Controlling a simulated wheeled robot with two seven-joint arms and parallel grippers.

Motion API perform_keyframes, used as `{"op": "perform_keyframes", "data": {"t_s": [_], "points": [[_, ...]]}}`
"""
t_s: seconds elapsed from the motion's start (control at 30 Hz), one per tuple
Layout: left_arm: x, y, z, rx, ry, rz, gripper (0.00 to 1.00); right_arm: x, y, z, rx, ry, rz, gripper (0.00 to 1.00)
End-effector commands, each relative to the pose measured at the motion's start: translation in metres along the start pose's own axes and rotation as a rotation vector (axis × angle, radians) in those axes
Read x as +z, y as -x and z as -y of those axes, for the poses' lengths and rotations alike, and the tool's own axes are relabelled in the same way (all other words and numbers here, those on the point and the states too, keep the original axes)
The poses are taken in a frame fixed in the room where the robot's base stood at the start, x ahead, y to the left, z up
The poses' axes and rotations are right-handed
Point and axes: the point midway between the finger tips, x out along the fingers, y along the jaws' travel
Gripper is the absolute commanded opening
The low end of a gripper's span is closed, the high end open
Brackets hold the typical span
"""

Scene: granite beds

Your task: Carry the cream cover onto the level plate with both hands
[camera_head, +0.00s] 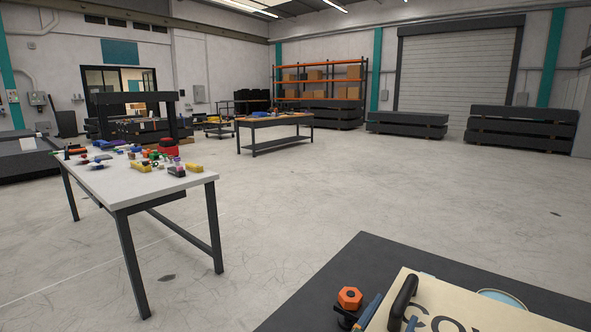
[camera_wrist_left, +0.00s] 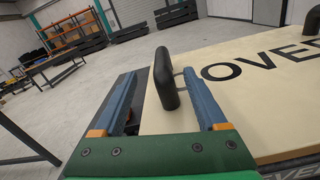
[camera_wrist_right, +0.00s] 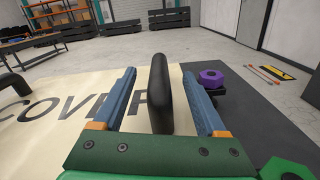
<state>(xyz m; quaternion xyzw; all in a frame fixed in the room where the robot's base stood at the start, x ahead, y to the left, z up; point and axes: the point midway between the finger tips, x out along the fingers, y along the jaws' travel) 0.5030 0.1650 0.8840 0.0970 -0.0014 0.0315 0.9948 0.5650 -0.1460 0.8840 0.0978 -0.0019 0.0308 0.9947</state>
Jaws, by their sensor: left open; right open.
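The cream cover (camera_head: 450,305), lettered in black, lies flat on a dark slab (camera_head: 375,255) at the bottom right of the head view. Its left black handle (camera_head: 403,300) stands between the two blue fingers of my open left gripper (camera_head: 388,314). In the left wrist view, this handle (camera_wrist_left: 166,80) shows with a finger on each side. In the right wrist view, the other black handle (camera_wrist_right: 160,95) stands between the open fingers of my right gripper (camera_wrist_right: 159,74). The right gripper is outside the head view. I cannot tell which surface is the level plate.
An orange knob (camera_head: 350,297) stands by the cover's left edge, and a purple knob (camera_wrist_right: 212,78) beyond its right edge. A white table (camera_head: 115,185) with small parts stands left. A wooden-topped bench (camera_head: 275,120) stands farther back. The floor between is clear.

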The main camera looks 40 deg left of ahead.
Motion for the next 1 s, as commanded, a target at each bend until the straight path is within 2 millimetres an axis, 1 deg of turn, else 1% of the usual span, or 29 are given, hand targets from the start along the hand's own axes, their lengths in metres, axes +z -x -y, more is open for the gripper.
{"op": "perform_keyframes", "data": {"t_s": [1.0], "points": [[0.000, 0.000, 0.000, 0.000, 0.000, 0.000, 0.74, -0.001, 0.051, 0.000, -0.001, 0.001, -0.001, 0.74]]}}
